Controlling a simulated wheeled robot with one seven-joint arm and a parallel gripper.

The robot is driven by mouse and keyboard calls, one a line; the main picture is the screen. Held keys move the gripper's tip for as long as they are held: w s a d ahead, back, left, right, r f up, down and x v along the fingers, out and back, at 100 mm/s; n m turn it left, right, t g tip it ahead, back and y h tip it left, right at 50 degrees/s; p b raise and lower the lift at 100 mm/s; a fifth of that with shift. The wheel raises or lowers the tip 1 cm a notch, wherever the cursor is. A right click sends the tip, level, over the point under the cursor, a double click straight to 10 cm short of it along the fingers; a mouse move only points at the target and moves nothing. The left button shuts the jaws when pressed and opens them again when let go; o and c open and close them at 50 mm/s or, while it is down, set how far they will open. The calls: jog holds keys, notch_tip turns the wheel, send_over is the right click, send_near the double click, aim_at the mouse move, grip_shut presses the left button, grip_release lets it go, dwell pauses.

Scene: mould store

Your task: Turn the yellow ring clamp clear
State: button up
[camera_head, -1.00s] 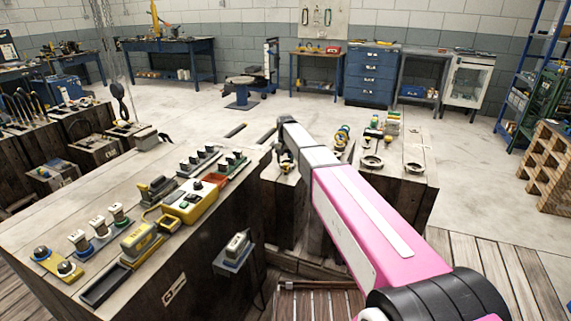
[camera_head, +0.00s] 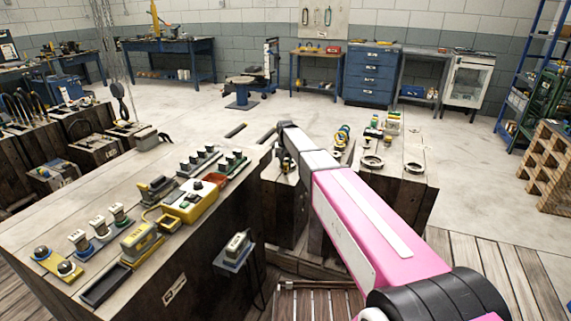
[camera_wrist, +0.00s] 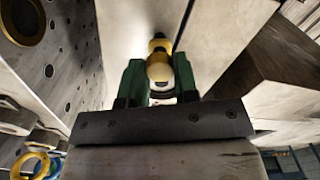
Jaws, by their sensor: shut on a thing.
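In the wrist view, my gripper (camera_wrist: 160,82) has two green fingers shut on a yellow part with a rounded end, which looks like the yellow ring clamp (camera_wrist: 158,67). A dark band crosses the clamp, and a yellow curved piece shows beside the right finger. The fingers hide the clamp's sides, and I cannot tell how far it is turned. In the head view, my gripper (camera_head: 287,161) is at the far end of my pink and white arm, low over a wooden block. The clamp is too small or hidden to make out there.
A wooden bench (camera_head: 120,190) at left carries switches and a yellow box (camera_head: 190,202). A wooden block (camera_head: 400,190) right of my gripper holds metal rings (camera_head: 371,162). Coloured rings (camera_head: 342,135) stand behind my arm.

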jog(key=n, duration=0.3)
jog(key=shift+n, duration=0.4)
jog(key=n, duration=0.4)
jog(key=shift+n, duration=0.3)
jog(key=n, duration=0.4)
jog(key=shift+n, duration=2.1)
jog(key=o, duration=0.9)
